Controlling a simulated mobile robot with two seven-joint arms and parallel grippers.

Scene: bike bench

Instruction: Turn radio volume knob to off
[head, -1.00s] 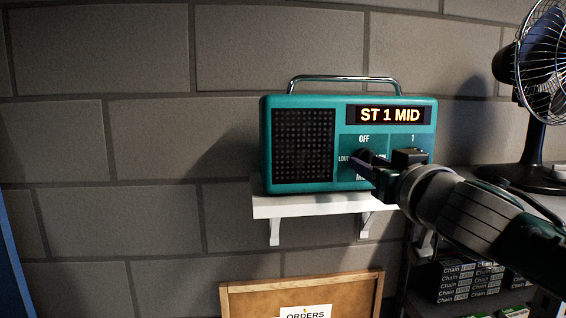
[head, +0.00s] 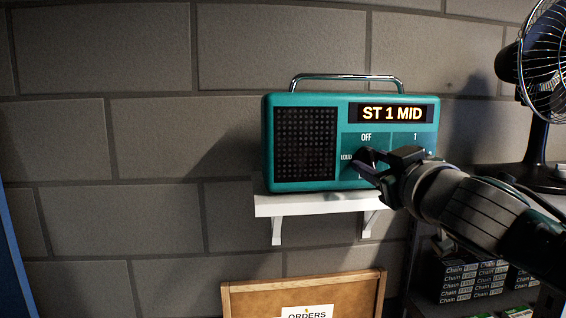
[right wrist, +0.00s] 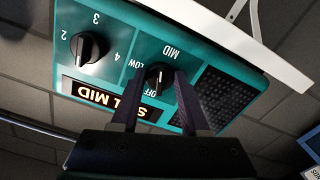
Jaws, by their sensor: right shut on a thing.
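A teal radio (head: 348,98) with a black speaker grille stands on a white wall shelf, and its display (head: 392,113) reads "ST 1 MID". The black volume knob (right wrist: 160,78) is below the "OFF" label in the head view, partly hidden by my gripper. My right gripper (head: 362,165) is shut on this knob. In the right wrist view, which is upside down, its two fingers (right wrist: 155,88) stand on either side of the knob. The station knob (right wrist: 88,47) shows free in that view. My left gripper is not in view.
The white shelf (head: 310,205) is narrow, with brackets below. A fan (head: 545,150) stands at the right, above boxes (head: 475,278) marked "Chain" on a lower shelf. A cork board (head: 250,298) with an "ORDERS" sheet is below the radio. The wall left of the radio is clear.

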